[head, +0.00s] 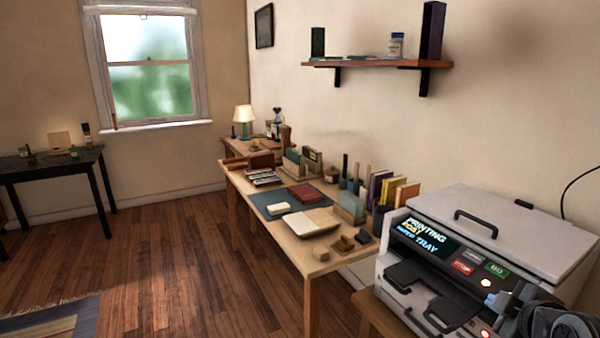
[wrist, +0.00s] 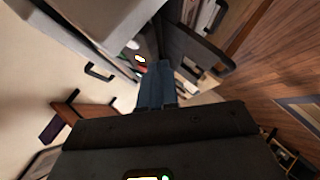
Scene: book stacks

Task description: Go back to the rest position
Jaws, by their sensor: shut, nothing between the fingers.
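My gripper (head: 496,299) is at the lower right of the head view, in front of the printer's control panel. In the wrist view its two blue fingers (wrist: 156,85) are together with nothing between them. I cannot tell whether the fingertips touch the panel.
A wooden desk (head: 312,253) with books, a tray and small items stands left of the printer. A wall shelf (head: 375,65) hangs above. A dark table (head: 50,160) stands at the far left. The wooden floor (head: 180,260) between is mostly clear, with a rug (head: 50,322) at lower left.

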